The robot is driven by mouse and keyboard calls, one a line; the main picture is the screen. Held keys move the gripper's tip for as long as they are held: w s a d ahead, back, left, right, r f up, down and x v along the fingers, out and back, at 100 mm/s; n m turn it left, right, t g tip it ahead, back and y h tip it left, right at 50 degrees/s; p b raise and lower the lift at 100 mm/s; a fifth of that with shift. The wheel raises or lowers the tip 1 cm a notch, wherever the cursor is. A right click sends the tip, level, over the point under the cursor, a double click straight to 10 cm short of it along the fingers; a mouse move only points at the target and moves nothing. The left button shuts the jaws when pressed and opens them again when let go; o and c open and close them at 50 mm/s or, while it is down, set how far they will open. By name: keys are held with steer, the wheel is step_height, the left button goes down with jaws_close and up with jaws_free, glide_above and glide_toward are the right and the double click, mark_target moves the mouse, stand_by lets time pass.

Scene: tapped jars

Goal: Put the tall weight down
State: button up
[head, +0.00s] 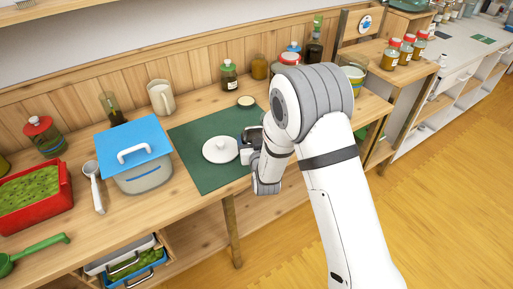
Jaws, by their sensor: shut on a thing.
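The tall weight, a round white disc with a small knob on top (221,149), shows over the green mat (190,137) in the head view. My gripper (243,151) is at the right edge of the weight and is shut on it. My wrist and arm come in from the right and hide most of the fingers. The weight looks about level. I cannot tell whether its underside touches the mat or hangs just above it.
A grey box with a blue lid (134,147) stands left of the mat. A small round dish (246,101) and a green-lidded jar (228,75) are behind. A beige pitcher (161,97) stands at the back left. The mat's front left part is clear.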

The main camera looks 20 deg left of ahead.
steer(key=shift+f, duration=1.95)
steer(key=shift+f, duration=0.15)
steer(key=o, duration=1.5)
steer(key=b+v, duration=0.1)
steer(key=v, duration=1.1)
steer(key=shift+b, duration=0.4)
